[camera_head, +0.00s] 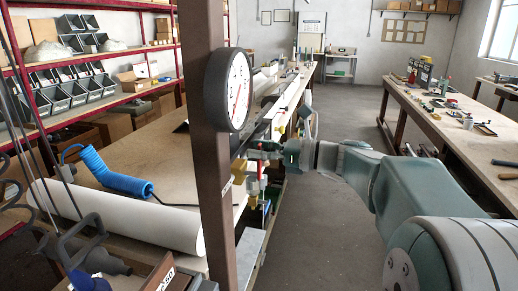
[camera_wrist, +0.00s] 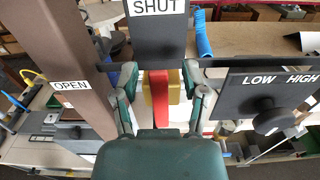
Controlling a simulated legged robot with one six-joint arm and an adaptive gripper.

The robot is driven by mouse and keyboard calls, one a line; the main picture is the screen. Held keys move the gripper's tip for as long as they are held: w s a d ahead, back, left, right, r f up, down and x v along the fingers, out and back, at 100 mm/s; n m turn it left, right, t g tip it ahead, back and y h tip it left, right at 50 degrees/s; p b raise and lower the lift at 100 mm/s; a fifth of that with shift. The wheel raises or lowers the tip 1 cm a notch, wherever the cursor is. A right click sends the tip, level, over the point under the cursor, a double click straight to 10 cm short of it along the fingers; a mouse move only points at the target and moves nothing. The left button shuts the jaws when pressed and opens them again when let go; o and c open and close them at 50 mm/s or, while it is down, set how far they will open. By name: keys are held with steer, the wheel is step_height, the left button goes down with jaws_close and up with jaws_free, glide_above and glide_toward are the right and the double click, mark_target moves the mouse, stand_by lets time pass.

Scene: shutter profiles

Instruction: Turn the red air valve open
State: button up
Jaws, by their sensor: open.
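The red air valve's handle (camera_wrist: 161,98) is a flat red lever; in the wrist view it stands upright in the picture, below a dark plate marked SHUT (camera_wrist: 158,8). A brass-coloured body (camera_wrist: 175,86) shows behind it. A label marked OPEN (camera_wrist: 71,86) is to the left. My gripper (camera_wrist: 164,78) is open, with one finger on each side of the lever and a visible gap on both sides. The lever's lower end is hidden behind my gripper's body. In the head view, my gripper (camera_head: 262,151) is beside the brown post, with the red lever (camera_head: 262,171) just below.
A brown post (camera_head: 213,150) carries a round gauge (camera_head: 238,90) close to my gripper. A LOW/HIGH plate (camera_wrist: 279,82) with a black knob (camera_wrist: 270,118) is right of the fingers. A bench with a white roll (camera_head: 120,215) lies left. The floor (camera_head: 320,230) is clear.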

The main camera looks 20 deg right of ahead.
jaws_close()
steer(key=shift+s, duration=0.15)
steer(key=n, duration=0.1)
steer(key=s+a+n, duration=0.1)
steer(key=n, duration=0.1)
steer(key=shift+s+f, duration=0.1)
steer(key=shift+s, duration=0.1)
steer(key=s+a+f+n, duration=0.2)
steer(key=s+f+n, duration=0.2)
steer(key=n, duration=1.1)
steer(key=shift+a+f, duration=0.15)
steer(key=shift+f, duration=1.2)
